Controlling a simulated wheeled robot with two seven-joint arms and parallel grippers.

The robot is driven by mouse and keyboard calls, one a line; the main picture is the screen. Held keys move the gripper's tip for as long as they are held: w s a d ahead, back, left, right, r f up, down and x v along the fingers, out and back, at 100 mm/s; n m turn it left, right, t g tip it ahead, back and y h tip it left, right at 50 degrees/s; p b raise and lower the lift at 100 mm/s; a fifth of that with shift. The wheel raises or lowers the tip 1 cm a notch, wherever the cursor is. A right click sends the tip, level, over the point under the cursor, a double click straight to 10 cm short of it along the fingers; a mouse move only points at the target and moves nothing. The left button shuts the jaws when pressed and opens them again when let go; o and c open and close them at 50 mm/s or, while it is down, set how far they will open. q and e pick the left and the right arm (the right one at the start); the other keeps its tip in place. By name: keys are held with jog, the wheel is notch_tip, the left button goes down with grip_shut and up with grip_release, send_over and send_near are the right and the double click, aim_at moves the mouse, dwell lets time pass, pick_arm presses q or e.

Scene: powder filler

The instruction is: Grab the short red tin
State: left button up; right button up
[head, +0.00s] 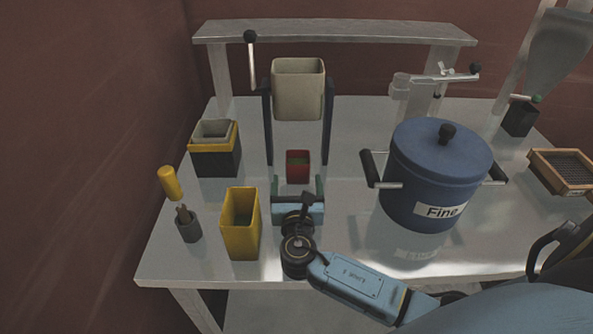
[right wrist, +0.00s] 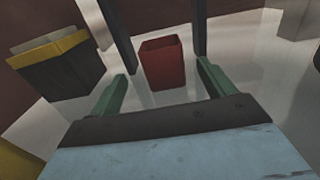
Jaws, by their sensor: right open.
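The short red tin (head: 298,167) stands upright on the metal table, below the beige hopper and between the dark legs of its stand. It also shows in the right wrist view (right wrist: 162,64), open at the top. My right gripper (head: 298,186) is open and empty, just on the near side of the tin. In the right wrist view its two green fingers (right wrist: 162,86) are spread, with the tin beyond their tips and roughly centred between them. No contact with the tin shows. My left gripper is not in view.
A tall yellow tin (head: 240,226) stands left of my right gripper. A black and yellow box (head: 215,150) is farther back left. The hopper (head: 298,88) hangs above the tin. A blue pot (head: 440,175) marked Fine stands right, with clear table between.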

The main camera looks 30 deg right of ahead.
aim_at(298, 155)
jog(key=x, duration=0.4)
jog(key=shift+w+d, duration=0.35)
jog(key=shift+w, duration=0.1)
jog(key=x, duration=0.4)
jog(key=shift+w+d+r+b, duration=0.1)
jog(key=shift+w+d+b, duration=0.15)
jog(key=shift+b, duration=0.1)
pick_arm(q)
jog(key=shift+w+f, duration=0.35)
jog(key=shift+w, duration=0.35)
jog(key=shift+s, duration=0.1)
pick_arm(e)
jog(key=shift+c, duration=0.9)
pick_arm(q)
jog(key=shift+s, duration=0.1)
pick_arm(e)
jog(key=c, duration=1.1)
